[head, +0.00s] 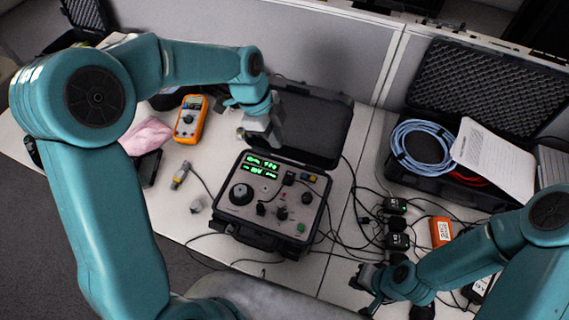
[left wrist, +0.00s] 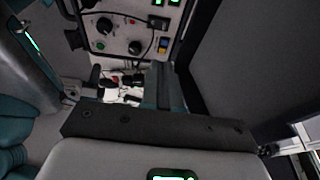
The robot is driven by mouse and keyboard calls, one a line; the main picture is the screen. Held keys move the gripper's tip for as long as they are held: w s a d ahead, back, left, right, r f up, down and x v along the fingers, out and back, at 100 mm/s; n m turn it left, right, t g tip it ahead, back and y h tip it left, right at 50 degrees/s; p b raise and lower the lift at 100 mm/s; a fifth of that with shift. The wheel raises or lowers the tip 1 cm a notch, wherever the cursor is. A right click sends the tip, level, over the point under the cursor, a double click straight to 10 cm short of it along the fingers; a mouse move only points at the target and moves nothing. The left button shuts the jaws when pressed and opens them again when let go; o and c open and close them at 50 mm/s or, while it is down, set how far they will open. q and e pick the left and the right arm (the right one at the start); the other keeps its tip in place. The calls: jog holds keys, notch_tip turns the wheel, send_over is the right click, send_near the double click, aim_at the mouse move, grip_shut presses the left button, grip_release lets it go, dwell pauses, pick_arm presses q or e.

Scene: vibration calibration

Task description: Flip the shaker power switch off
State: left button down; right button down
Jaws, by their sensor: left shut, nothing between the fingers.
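The shaker control box (head: 268,203) stands on the bench with its green displays lit. A small green square switch (head: 301,228) is at its front right corner; I cannot read whether this is the power switch.
An orange multimeter (head: 190,119) and a pink cloth (head: 146,136) are on the left. Black cables run to small black units (head: 397,241) on the right. A case holds a blue cable coil (head: 422,147).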

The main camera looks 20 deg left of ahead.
aim_at(291, 175)
pick_arm(q)
jog(key=shift+d, duration=0.15)
